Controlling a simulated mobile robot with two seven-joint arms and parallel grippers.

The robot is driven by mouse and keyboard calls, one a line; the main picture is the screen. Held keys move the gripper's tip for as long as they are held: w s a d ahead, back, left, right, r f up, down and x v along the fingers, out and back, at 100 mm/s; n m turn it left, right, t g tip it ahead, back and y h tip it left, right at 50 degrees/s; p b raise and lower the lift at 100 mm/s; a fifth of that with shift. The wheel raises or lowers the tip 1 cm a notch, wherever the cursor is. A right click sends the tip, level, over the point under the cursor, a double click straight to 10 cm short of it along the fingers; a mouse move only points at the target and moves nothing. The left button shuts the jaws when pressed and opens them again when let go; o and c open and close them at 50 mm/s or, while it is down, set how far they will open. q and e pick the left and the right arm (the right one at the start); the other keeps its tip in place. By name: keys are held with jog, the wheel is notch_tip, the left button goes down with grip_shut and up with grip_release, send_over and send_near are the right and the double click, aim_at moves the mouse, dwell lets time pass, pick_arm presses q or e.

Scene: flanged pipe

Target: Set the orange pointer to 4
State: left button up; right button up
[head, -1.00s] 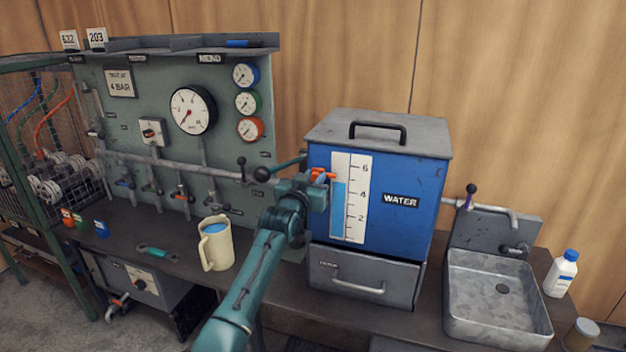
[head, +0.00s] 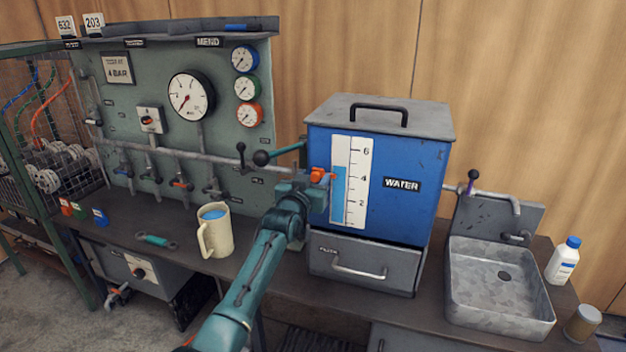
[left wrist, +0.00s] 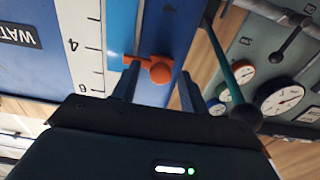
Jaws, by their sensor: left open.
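The orange pointer (head: 320,174) is at the left of the white scale (head: 361,190) on the blue water tank (head: 410,207). In the head view it sits close to the 4; in the wrist view the pointer (left wrist: 152,69) looks slightly toward the 6 side of the 4, and that view is upside down. My left gripper (head: 316,184) is right at the pointer. In the wrist view my left gripper (left wrist: 158,85) has its fingers apart, with the orange knob between the tips. One finger seems to touch the pointer's arm; contact is hard to tell. My right gripper is out of view.
A black-knobbed lever (head: 262,158) is close left of the tank. A cream mug (head: 216,238) stands on the bench left of my arm. A grey drawer (head: 362,270) is under the tank. A metal sink (head: 500,290) and white bottle (head: 564,262) are at right.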

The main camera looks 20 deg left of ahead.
pick_arm(q)
jog(key=shift+s, duration=0.5)
jog(key=s, duration=1.2)
jog(key=shift+a, duration=0.25)
jog(key=shift+s, duration=0.1)
jog(key=s+d+f+m+g+h+p, duration=0.1)
jog(key=s+d+f+g, duration=0.1)
jog(key=s+f, duration=0.5)
jog(key=s+d+f+g+h+p, duration=0.1)
jog(key=s+d+f+g+p, duration=0.1)
jog(key=s+f, duration=0.5)
jog(key=s+d+f+m+g+p, duration=0.1)
jog(key=s+d+f+g, duration=0.2)
jog(key=s+f, duration=0.4)
jog(key=s, duration=0.9)
jog(key=shift+s+d+m+h, duration=0.25)
jog(key=shift+d+m+h, duration=0.05)
jog(key=shift+d+h, duration=0.1)
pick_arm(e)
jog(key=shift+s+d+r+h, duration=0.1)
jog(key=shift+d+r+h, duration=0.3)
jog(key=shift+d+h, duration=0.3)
